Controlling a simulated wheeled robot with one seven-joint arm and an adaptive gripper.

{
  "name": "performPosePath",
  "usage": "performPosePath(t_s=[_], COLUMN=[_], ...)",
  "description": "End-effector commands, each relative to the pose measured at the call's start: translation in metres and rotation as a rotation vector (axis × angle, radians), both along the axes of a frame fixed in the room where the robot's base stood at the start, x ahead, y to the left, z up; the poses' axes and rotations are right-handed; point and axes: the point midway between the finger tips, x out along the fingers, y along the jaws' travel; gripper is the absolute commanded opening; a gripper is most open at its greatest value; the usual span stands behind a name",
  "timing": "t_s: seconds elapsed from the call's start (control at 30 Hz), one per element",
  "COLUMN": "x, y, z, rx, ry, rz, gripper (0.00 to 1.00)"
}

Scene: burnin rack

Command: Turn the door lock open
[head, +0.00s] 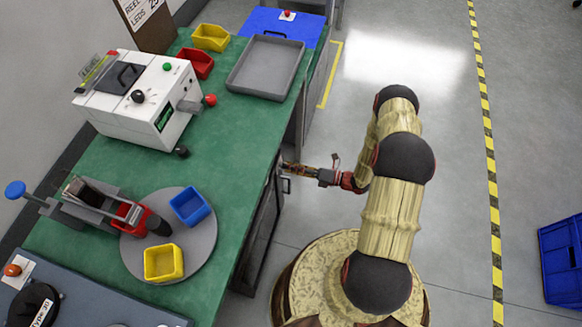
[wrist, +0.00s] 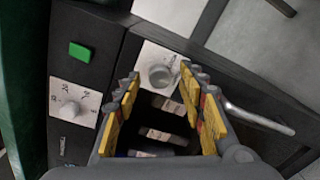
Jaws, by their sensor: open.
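In the wrist view, a round silver knob on a pale plate, apparently the door lock (wrist: 159,76), sits at the upper edge of a dark door (wrist: 225,75). My gripper (wrist: 160,73) is open, with its yellow-padded fingers on either side of the knob in the picture. I cannot tell whether they touch it. A curved metal door handle (wrist: 258,117) lies to the right of the fingers. In the head view my gripper (head: 290,168) reaches the bench's front side, and the lock is too small to make out there.
A dial knob (wrist: 70,107) and a green button (wrist: 80,51) are on the dark panel left of the door. The green bench top (head: 235,135) carries a white machine (head: 135,100), a grey tray (head: 265,68) and several bins. The floor right of my arm is clear up to a blue crate (head: 562,260).

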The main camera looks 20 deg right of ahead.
Motion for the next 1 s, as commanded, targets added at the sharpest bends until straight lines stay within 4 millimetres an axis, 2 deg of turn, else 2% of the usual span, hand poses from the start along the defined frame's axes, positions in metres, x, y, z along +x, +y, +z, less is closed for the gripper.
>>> performPosePath(t_s=[0.27,0.8,1.0], x=[-0.003,-0.056,-0.068], y=[-0.005,-0.079,-0.094], z=[0.0,0.004,0.004], rx=[0.0,0.0,0.0], ry=[0.0,0.0,0.001], rz=[-0.001,-0.004,-0.001], gripper=[0.4,0.4,0.4])
